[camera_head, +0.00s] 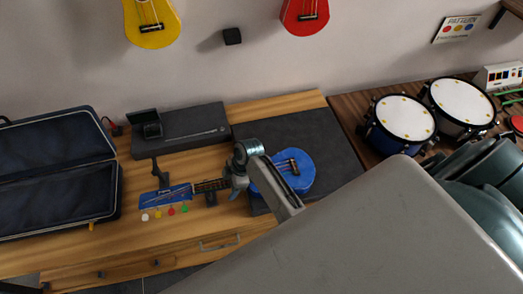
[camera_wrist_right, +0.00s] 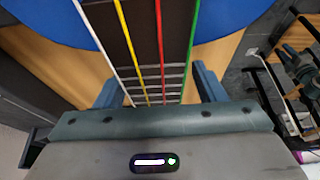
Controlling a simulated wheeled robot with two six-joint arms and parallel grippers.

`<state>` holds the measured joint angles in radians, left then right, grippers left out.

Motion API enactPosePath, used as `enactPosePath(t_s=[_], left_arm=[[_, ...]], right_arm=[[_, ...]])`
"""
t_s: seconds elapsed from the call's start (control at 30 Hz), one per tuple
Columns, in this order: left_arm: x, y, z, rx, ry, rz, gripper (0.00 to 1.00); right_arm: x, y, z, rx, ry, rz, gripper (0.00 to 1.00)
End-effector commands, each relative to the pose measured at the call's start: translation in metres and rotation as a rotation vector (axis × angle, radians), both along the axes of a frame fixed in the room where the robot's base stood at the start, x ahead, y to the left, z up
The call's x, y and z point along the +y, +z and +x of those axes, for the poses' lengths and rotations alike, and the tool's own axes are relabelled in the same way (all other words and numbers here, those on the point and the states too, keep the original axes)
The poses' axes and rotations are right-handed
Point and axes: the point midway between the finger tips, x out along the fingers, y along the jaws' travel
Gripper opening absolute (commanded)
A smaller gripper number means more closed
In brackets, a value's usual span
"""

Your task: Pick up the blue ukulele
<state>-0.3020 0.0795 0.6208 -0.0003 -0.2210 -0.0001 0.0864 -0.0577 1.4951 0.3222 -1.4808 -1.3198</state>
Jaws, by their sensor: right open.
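The blue ukulele (camera_head: 304,180) lies flat on the dark mat at the right of the wooden bench. Its neck (camera_head: 211,185) points left to a blue headstock (camera_head: 165,197) with coloured pegs near it. My right gripper (camera_head: 238,172) is at the neck, close to the body, and hides part of the neck. In the right wrist view my open right gripper (camera_wrist_right: 157,88) has one finger on each side of the neck (camera_wrist_right: 155,50), with gaps visible. The coloured strings run between the fingers and the blue body (camera_wrist_right: 230,20) is beyond. My left gripper is not in view.
A dark open case (camera_head: 60,205) lies at the left. A grey box (camera_head: 180,128) stands behind the neck. A dark mat (camera_head: 335,150) lies under the body. Drums (camera_head: 402,118) stand at the right. Yellow (camera_head: 152,22) and red (camera_head: 304,15) ukuleles hang on the wall.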

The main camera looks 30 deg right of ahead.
Motion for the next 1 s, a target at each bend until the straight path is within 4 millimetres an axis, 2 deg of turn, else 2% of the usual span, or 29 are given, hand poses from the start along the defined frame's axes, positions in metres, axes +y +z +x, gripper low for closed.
enactPosePath(t_s=[0.23, 0.4, 0.47, 0.5, 0.83, 1.0], left_arm=[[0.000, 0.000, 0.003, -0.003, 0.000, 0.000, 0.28], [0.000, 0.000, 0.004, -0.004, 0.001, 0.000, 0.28], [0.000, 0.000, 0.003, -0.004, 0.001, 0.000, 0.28], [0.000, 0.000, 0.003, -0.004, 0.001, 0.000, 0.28], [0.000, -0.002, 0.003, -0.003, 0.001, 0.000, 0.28], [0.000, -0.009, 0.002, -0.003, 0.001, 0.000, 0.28]], right_arm=[[0.000, -0.001, 0.001, -0.001, 0.000, 0.000, 0.62], [0.000, -0.001, 0.000, -0.001, 0.000, 0.000, 0.28], [0.000, -0.001, 0.000, -0.001, 0.000, 0.000, 0.17], [0.000, -0.001, 0.000, -0.001, 0.000, 0.000, 0.14], [0.000, 0.002, 0.001, -0.003, 0.000, 0.000, 0.14], [0.000, 0.010, 0.002, -0.005, 0.000, 0.000, 0.14]])
